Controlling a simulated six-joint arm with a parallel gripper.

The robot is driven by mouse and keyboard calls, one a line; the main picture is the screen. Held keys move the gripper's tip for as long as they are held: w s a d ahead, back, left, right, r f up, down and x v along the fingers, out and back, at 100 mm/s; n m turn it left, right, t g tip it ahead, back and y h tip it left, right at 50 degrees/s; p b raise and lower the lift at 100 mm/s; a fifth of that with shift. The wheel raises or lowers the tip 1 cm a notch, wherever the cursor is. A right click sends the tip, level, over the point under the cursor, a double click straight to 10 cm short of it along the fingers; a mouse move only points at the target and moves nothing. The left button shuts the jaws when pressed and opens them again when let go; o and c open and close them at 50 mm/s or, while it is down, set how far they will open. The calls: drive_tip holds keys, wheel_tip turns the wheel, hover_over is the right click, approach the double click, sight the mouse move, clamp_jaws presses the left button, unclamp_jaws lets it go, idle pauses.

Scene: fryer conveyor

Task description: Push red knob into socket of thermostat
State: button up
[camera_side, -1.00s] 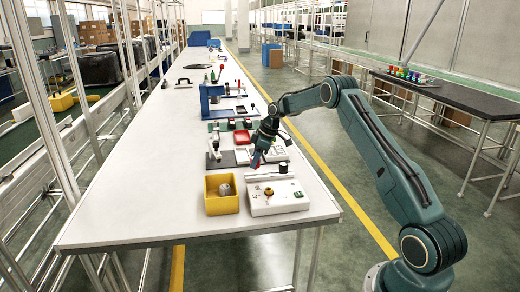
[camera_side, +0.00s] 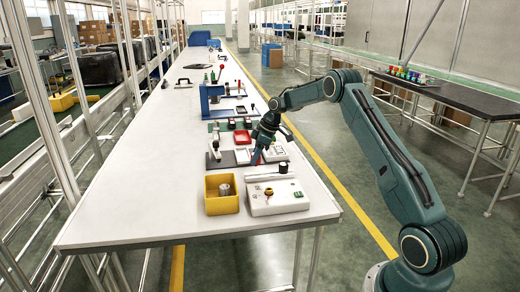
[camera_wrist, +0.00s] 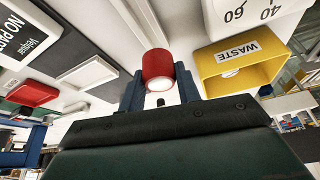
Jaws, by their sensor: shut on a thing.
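My gripper (camera_wrist: 157,88) is shut on the red knob (camera_wrist: 157,66), a short red cylinder with a pale round end. It holds the knob between its two blue fingers in the wrist view. The thermostat (camera_side: 290,199) is a white box at the table's near right, with a brass-coloured round socket on top. A dial face with 40 and 60 shows at the top of the wrist view (camera_wrist: 250,10). The knob is apart from the socket.
A yellow bin (camera_side: 210,208) holding a grey cylinder stands just left of the thermostat; its WASTE label shows in the wrist view (camera_wrist: 238,52). A red tray (camera_side: 242,138) and a blue frame (camera_side: 204,100) stand farther back. The table's left side is clear.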

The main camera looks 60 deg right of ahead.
drive_tip(key=s+a+r, duration=0.6)
drive_tip(key=s+a, duration=0.2)
drive_tip(key=s, duration=0.3)
drive_tip(key=shift+s+a, duration=0.15)
drive_tip(key=shift+a, duration=0.2)
drive_tip(key=shift+f, duration=0.25)
drive_tip(key=shift+f, duration=2.5)
drive_tip(key=shift+f, duration=1.2)
idle(0.8)
drive_tip(key=o, duration=1.1)
drive_tip(key=shift+o, duration=0.2)
